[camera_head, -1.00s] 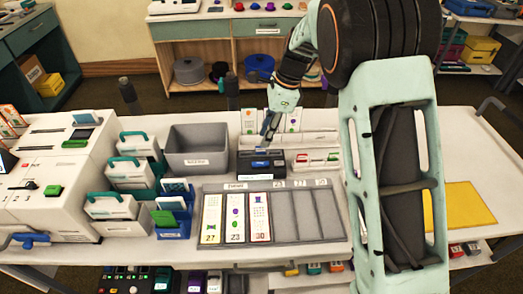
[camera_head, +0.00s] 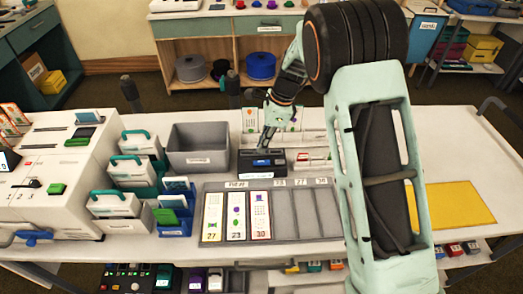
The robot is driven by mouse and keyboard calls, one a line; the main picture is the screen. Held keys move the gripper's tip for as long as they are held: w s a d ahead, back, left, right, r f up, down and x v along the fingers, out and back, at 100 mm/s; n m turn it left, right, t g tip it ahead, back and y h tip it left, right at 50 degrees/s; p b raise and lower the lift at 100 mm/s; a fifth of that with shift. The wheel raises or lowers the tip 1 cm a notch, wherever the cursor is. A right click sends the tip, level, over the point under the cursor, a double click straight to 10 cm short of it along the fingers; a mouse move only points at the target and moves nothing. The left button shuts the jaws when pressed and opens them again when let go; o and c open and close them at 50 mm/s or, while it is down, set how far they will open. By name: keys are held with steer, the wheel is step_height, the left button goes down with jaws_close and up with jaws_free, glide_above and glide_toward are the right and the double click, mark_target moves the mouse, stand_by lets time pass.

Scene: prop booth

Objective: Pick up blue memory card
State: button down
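A small blue piece (camera_head: 262,162), which looks like the blue memory card, shows at the dark box (camera_head: 246,169) behind the card tray; it is too small to tell how it sits. My gripper (camera_head: 263,149) points down just above it, its fingertips close to the blue piece. I cannot tell whether they touch it, nor whether the fingers are open or shut.
A grey tray (camera_head: 208,185) with several picture cards stands in front. A grey bin (camera_head: 172,158) and white units with teal handles (camera_head: 140,145) stand left. A rack (camera_head: 311,167) stands right of the dark box. A yellow mat (camera_head: 462,200) lies clear at right.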

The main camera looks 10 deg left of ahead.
stand_by(0.4)
steer(key=shift+r, duration=0.5)
step_height(320, 180, up, 2)
steer(key=shift+r, duration=0.25)
steer(key=s+d+r+b, duration=0.2)
steer(key=s+d+r, duration=0.1)
steer(key=s+r, duration=0.6)
steer(key=s, duration=0.4)
steer(key=shift+s+d+r, duration=0.25)
steer(key=shift+d, duration=0.05)
steer(key=shift+w, duration=0.1)
